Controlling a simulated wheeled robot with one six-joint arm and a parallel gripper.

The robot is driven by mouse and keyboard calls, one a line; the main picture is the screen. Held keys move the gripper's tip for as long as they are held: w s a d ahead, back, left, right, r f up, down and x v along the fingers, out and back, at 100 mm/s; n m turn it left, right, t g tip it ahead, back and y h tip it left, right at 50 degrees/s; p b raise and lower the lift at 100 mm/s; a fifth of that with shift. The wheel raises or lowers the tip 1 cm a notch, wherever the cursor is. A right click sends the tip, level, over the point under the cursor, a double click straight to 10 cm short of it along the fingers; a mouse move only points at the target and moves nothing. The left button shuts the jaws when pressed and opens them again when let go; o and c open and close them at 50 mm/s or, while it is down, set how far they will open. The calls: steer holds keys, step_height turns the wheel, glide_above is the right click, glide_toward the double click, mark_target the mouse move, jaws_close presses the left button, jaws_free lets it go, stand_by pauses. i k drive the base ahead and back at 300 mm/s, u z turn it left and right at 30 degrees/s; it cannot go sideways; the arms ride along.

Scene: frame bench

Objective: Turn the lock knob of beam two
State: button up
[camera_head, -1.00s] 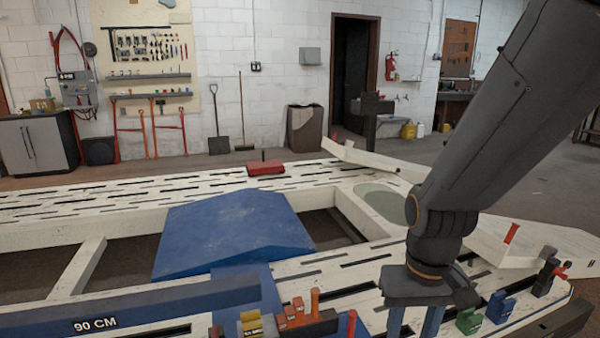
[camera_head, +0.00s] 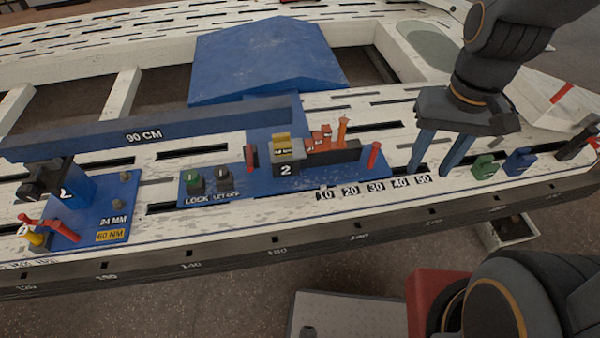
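Beam two is the blue bar marked "90 CM" (camera_head: 200,125) lying along the bench, with a blue block marked "2" (camera_head: 80,190) at its left end. A dark knob (camera_head: 35,190) sits at that block's left. A red handle with a yellow end (camera_head: 45,232) lies below it. I cannot tell for certain which is the lock knob. A blue control plate (camera_head: 228,188) marked "2" carries a green button (camera_head: 192,182) labelled LOCK and a dark button (camera_head: 223,178) labelled LET OFF. My gripper (camera_head: 434,170) points down over the bench, right of this plate, its blue fingers apart and empty.
An orange-red lever (camera_head: 342,131) and red posts (camera_head: 373,154) stand between the buttons and my gripper. Green (camera_head: 484,166) and blue (camera_head: 519,160) small blocks stand right of it. A blue ramp (camera_head: 265,60) lies behind.

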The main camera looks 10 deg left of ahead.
mark_target(190, 176)
steer(key=u, duration=1.7)
